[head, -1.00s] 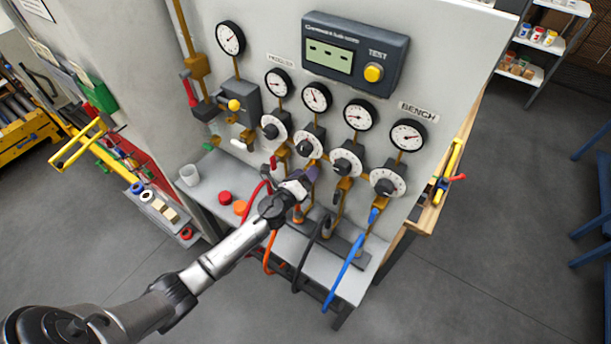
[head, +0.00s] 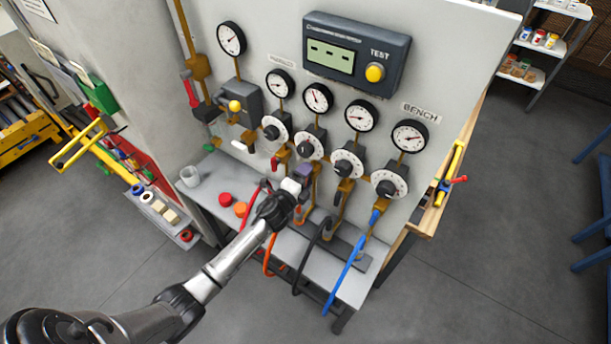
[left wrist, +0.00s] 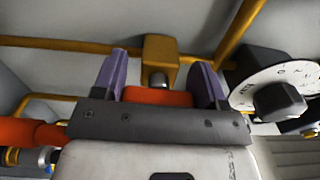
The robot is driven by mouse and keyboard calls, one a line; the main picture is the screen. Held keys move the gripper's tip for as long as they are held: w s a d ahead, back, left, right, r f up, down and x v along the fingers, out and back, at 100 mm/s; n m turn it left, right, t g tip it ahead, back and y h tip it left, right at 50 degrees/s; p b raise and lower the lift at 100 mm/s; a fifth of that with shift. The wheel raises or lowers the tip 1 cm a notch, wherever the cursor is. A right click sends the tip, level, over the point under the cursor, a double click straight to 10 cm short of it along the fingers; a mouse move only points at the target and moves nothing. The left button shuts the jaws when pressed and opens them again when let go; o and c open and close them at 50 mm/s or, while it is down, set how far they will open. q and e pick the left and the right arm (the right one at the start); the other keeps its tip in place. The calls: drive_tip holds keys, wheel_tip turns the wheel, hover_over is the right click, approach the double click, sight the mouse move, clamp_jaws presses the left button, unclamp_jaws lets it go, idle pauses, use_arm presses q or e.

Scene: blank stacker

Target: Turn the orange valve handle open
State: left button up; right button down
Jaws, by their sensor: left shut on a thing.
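The orange valve handle (left wrist: 157,96) shows in the left wrist view between the two purple fingers of my left gripper (left wrist: 160,62). The gripper is shut on it. The brass valve body (left wrist: 160,47) is right behind the handle, with a dark stem in front of it. In the head view my left gripper (head: 303,171) is at the second regulator from the left of the lower row, below its white dial (head: 309,146). There the gripper hides the handle. My right gripper is not in view.
Other regulators stand close on both sides, with a black dial knob (left wrist: 280,101) near the right finger. Orange, black and blue hoses (head: 345,275) hang over the bench front.

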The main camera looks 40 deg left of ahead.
use_arm(q)
drive_tip(key=shift+n, duration=0.3)
idle(0.4)
drive_tip(key=o, duration=0.9)
drive_tip(key=shift+o, duration=0.2)
drive_tip(key=s+d, duration=0.1)
drive_tip(key=s, duration=1.2)
drive_tip(key=shift+s+d, duration=0.2)
drive_tip(key=shift+s, duration=0.2)
